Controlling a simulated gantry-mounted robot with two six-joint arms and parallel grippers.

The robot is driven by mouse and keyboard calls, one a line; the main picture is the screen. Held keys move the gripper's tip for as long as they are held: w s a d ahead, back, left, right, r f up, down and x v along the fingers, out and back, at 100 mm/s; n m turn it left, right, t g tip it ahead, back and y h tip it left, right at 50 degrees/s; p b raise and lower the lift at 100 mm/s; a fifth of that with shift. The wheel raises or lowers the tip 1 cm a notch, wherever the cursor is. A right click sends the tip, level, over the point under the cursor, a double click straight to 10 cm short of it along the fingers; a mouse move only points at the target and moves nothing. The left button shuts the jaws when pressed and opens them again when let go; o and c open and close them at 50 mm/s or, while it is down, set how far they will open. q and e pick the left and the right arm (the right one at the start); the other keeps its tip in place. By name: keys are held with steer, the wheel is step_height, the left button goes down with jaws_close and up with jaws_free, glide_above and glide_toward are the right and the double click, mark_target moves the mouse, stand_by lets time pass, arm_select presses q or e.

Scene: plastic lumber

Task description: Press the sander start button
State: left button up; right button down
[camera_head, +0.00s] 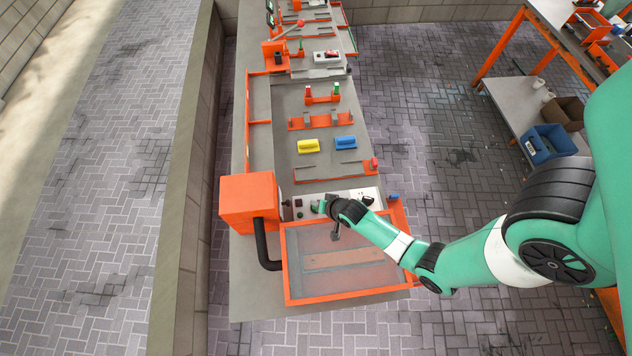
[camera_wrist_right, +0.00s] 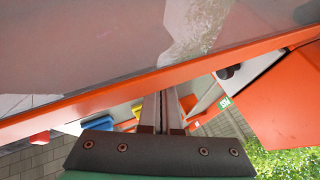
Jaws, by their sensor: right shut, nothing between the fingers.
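The sander is a low orange-framed box (camera_head: 288,262) with a clear top at the near end of the bench, a brown board showing inside. Behind it lies a light control panel (camera_head: 312,199) with small dark buttons (camera_head: 298,203) at its left end. I cannot tell which button is the start button. My right gripper (camera_head: 320,207) is over this panel, just right of the buttons; contact cannot be told. In the right wrist view its fingers (camera_wrist_right: 166,97) are shut and empty, near an orange frame bar (camera_wrist_right: 130,92). My left gripper is not in view.
An orange box (camera_head: 247,195) with a black hose (camera_head: 262,245) stands left of the sander. Yellow (camera_head: 308,146) and blue (camera_head: 345,142) blocks lie farther back on the bench. A blue crate (camera_head: 548,143) sits on a shelf at right. Paved floor is clear between.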

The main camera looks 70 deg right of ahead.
stand_by(0.8)
steer(key=shift+f+b, duration=0.35)
steer(key=shift+f, duration=0.1)
